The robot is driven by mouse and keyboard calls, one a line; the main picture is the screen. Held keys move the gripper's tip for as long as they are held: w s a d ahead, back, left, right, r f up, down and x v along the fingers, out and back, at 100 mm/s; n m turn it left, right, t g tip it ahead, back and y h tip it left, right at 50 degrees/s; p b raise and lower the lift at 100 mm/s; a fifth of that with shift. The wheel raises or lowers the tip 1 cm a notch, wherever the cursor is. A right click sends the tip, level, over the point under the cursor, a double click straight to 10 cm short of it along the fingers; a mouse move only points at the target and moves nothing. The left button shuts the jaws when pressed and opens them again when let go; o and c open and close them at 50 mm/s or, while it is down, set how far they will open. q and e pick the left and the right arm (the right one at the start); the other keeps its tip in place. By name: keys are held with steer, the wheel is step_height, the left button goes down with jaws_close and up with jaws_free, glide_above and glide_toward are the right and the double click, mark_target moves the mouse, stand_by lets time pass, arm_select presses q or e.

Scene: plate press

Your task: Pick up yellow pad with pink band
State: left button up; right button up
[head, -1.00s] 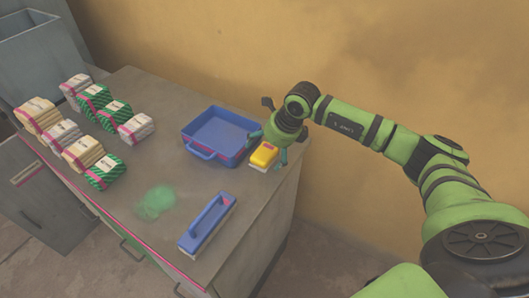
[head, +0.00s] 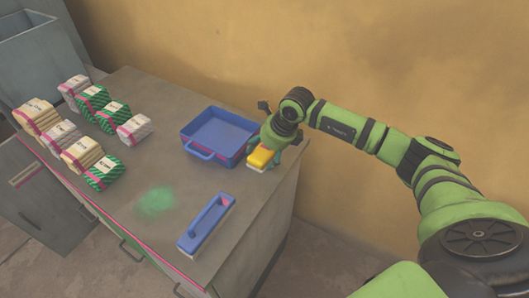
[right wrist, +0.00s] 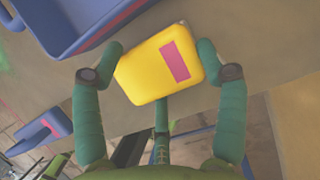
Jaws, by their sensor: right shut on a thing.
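The yellow pad with a pink band (head: 261,157) is at the right end of the counter, just right of the blue tray. In the right wrist view the yellow pad (right wrist: 152,68) shows its yellow top with a pink strip. My right gripper (head: 268,150) is around it, and in the wrist view its green fingers (right wrist: 168,68) press on the pad's left and right sides. I cannot tell whether the pad touches the counter. My left gripper is not in view.
An empty blue tray (head: 216,152) stands close left of the pad. A blue-handled block (head: 207,222) lies near the front edge. Several wrapped packs (head: 82,152) stand at the left. A green smudge (head: 155,201) marks the counter (head: 165,170).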

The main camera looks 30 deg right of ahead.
mark_target(259, 151)
steer(key=r, duration=0.2)
steer(key=r+b, duration=0.1)
steer(key=r, duration=0.1)
steer(key=shift+s+a, duration=0.1)
steer(key=shift+s, duration=0.1)
steer(key=s+a+r+b, duration=0.1)
steer(key=s+a+r, duration=0.1)
steer(key=s, duration=0.3)
steer(key=s+a+r+b, duration=0.1)
steer(key=s+a+r, duration=0.1)
steer(key=s+r, duration=0.3)
steer(key=shift+a+b, duration=0.3)
steer(key=shift+a, duration=0.05)
steer(key=shift+s, duration=0.1)
steer(key=shift+o, duration=0.6)
steer(key=shift+f, duration=0.1)
